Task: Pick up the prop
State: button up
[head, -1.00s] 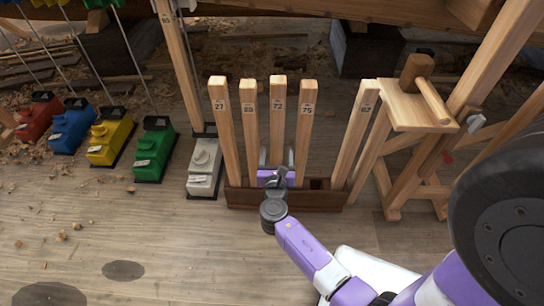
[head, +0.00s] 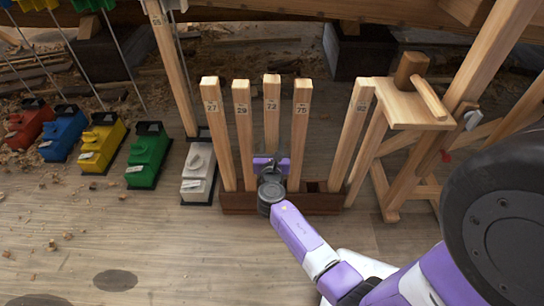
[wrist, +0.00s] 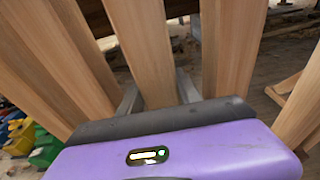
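Tall wooden props with number labels stand upright in a low brown rack (head: 322,203): prop 27 (head: 217,140), prop 29 (head: 243,140), prop 72 (head: 271,120), prop 75 (head: 299,140) and prop 92 (head: 350,140). My gripper (head: 270,162) is low at the rack, in front of prop 72. In the wrist view, my gripper's grey fingers (wrist: 158,95) stand open on either side of the middle prop (wrist: 142,45), close to its faces. Whether they touch it is unclear. The fingertips are hidden in the head view.
Props 29 and 75 stand close on both sides of my gripper. A trestle (head: 410,115) with a mallet (head: 413,72) on it stands at the right. White (head: 198,175), green (head: 150,155), yellow (head: 101,145), blue (head: 64,135) and red (head: 27,125) blocks stand left.

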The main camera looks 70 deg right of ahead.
grip_shut()
jog(key=shift+r, duration=0.2)
